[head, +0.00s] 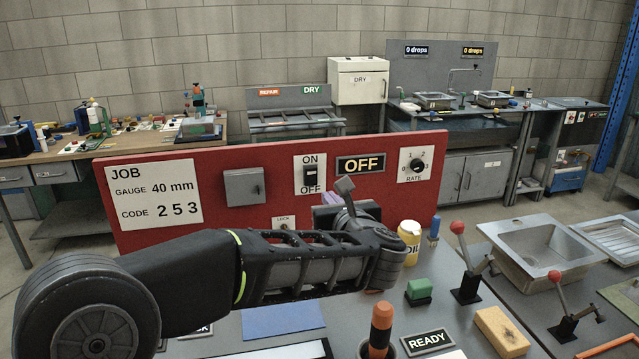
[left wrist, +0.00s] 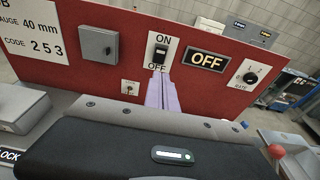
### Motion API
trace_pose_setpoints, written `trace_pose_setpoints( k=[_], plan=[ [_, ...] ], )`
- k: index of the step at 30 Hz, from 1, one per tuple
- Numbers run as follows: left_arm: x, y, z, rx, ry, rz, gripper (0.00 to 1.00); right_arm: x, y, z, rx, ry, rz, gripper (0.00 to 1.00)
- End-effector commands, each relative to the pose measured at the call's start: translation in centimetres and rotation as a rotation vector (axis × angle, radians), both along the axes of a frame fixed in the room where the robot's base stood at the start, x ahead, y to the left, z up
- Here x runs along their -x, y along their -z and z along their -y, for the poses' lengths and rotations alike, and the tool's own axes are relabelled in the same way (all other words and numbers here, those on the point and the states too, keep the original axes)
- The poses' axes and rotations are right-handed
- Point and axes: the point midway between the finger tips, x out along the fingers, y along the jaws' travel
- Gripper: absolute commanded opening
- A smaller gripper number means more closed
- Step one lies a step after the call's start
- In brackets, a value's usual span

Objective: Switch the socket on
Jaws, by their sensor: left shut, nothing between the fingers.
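The switch (head: 310,176) is a dark rocker on a white plate marked ON above and OFF below, on the upright red panel (head: 240,182). It also shows in the left wrist view (left wrist: 159,55). Beside it a black sign (head: 361,164) reads OFF in both views. My left gripper (head: 329,197) is shut and empty, in front of the panel below the switch. In the left wrist view its pale purple fingers (left wrist: 161,84) point up at the plate's lower edge, below the rocker. Whether they touch the panel I cannot tell. My right gripper is out of view.
A RATE dial (head: 417,165) is right of the sign. A grey box (head: 244,187) and a LOCK fitting (head: 284,224) are left of and below the switch. A yellow OIL can (head: 409,236), green block (head: 419,290) and red-knobbed levers (head: 463,265) stand on the bench.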

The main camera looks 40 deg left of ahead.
Motion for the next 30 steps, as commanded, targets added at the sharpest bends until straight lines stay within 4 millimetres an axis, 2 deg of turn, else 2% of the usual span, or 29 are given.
trace_pose_setpoints(
  k=[8, 19, 21, 30],
  plan=[
    [-1.5, 0.3, -2.0, 0.001, -0.002, -0.004, 0.00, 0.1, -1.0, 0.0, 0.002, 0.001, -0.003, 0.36],
    [-6.0, 1.5, -7.7, 0.001, -0.003, -0.004, 0.00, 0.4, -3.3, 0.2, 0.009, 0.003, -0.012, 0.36],
    [-6.8, 1.1, -8.6, -0.001, -0.001, -0.002, 0.00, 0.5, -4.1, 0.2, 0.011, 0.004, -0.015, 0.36],
    [-8.5, 1.2, -10.6, 0.000, 0.000, -0.002, 0.00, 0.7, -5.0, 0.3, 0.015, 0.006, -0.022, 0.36]
  ],
)
